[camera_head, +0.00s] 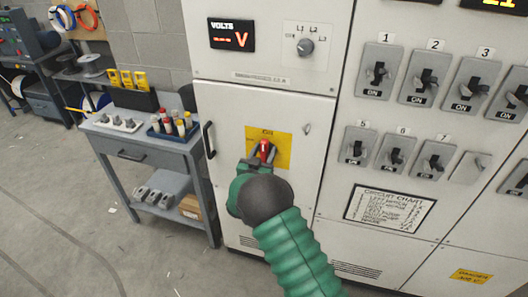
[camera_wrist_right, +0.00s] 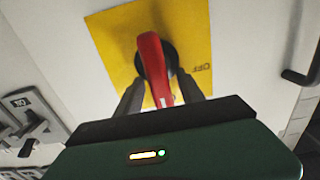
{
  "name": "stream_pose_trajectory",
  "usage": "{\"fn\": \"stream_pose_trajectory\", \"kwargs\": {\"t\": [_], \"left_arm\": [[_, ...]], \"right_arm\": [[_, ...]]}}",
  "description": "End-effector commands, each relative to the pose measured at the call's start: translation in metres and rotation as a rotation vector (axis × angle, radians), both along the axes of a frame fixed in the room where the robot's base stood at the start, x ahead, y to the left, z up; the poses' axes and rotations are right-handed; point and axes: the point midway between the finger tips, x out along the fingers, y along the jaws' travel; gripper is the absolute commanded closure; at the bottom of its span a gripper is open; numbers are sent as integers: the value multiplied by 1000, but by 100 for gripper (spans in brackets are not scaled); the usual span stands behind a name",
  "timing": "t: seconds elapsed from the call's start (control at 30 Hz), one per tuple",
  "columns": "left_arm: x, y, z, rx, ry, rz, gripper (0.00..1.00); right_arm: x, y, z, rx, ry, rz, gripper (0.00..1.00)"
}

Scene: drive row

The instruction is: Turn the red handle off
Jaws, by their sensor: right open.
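The red handle (camera_head: 264,149) is mounted on a yellow plate (camera_head: 283,154) on the white cabinet door. In the right wrist view the red handle (camera_wrist_right: 151,58) runs from a dark round hub down between my fingers, slightly tilted. The yellow plate (camera_wrist_right: 195,30) carries a small OFF label to the right of the handle. My right gripper (camera_head: 257,163) is at the handle, its green body covering the plate's lower part. In the wrist view its dark open fingers (camera_wrist_right: 160,92) stand on either side of the handle's lower end; contact is unclear. My left gripper is out of view.
The cabinet has a black door handle (camera_head: 209,139) left of the plate. A panel of grey switches (camera_head: 379,72) is to the right. A grey cart (camera_head: 150,143) with bottles and tools stands at the left. The floor at lower left is mostly clear.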

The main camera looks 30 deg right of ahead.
Motion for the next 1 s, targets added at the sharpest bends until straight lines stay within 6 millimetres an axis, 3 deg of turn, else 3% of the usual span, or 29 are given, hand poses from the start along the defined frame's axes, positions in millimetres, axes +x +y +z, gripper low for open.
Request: {"fn": "stream_pose_trajectory", "kwargs": {"t": [0.13, 0.5, 1.0], "left_arm": [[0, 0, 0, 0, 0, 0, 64], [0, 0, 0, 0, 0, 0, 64], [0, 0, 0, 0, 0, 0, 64]], "right_arm": [[0, 0, 0, 0, 0, 0, 55], [0, 1, 0, 1, 1, 1, 100], [0, 1, -1, 2, 1, 2, 100]]}}
